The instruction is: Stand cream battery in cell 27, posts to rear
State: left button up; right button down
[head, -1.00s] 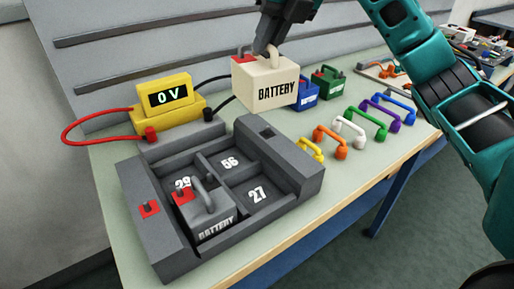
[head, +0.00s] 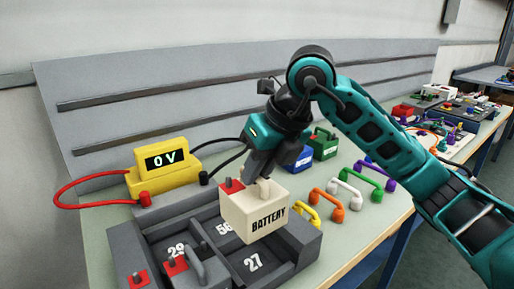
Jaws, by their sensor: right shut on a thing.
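The cream battery (head: 252,218) hangs upright in my right gripper (head: 264,178), which is shut on its handle. Its red post cap (head: 231,186) shows at the rear left of its top; the other post is hidden by the gripper. The battery is above the grey tray (head: 303,240) and hides part of the cell marked 56. Cell 27 (head: 254,264) shows its number just below and in front of the battery and looks empty. My left gripper is not in view.
The yellow meter (head: 163,175) reads 0 V behind the tray, with red and black cables. Blue (head: 298,160) and green (head: 324,143) batteries stand behind my gripper. Several coloured link handles (head: 327,198) stand right of the tray on the bench.

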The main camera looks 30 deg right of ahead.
aim_at(257, 225)
notch_tip(257, 225, down, 12)
jog(key=shift+w+f+b, duration=0.1)
jog(key=shift+b, duration=0.45)
jog(key=shift+f, duration=0.1)
jog(key=c, duration=1.5)
grip_release()
jog(key=shift+f, duration=0.15)
jog(key=o, duration=0.4)
